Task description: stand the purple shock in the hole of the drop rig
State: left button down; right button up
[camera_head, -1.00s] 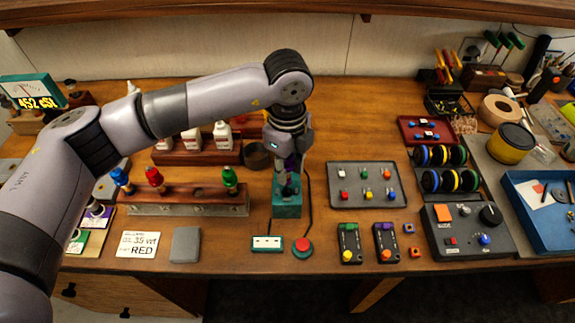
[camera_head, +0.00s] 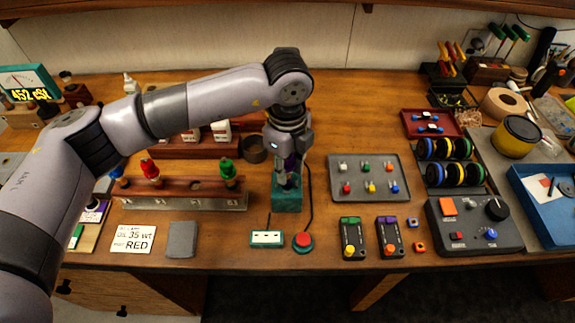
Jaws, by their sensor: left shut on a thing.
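My left gripper (camera_head: 288,172) comes down from above over the teal drop rig (camera_head: 287,201) in the middle of the bench. It is shut on the purple shock (camera_head: 291,161), of which only a small purple part shows between the fingers. The shock looks upright, with its lower part right at the top of the rig. The gripper hides the hole, so I cannot tell whether the shock's end is in it. My right gripper is not in view.
A wooden rack (camera_head: 180,198) with red and green shocks stands left of the rig. A grey tray (camera_head: 348,194) of small coloured parts lies to the right. A red button (camera_head: 303,240) and a white-faced box (camera_head: 266,238) sit in front, with cables.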

pick_arm(q)
jog(key=shift+f+b, duration=0.9)
jog(key=shift+f, duration=0.2)
jog(key=c, duration=1.2)
grip_release()
jog(key=shift+c, duration=0.2)
notch_tip(320, 180, up, 12)
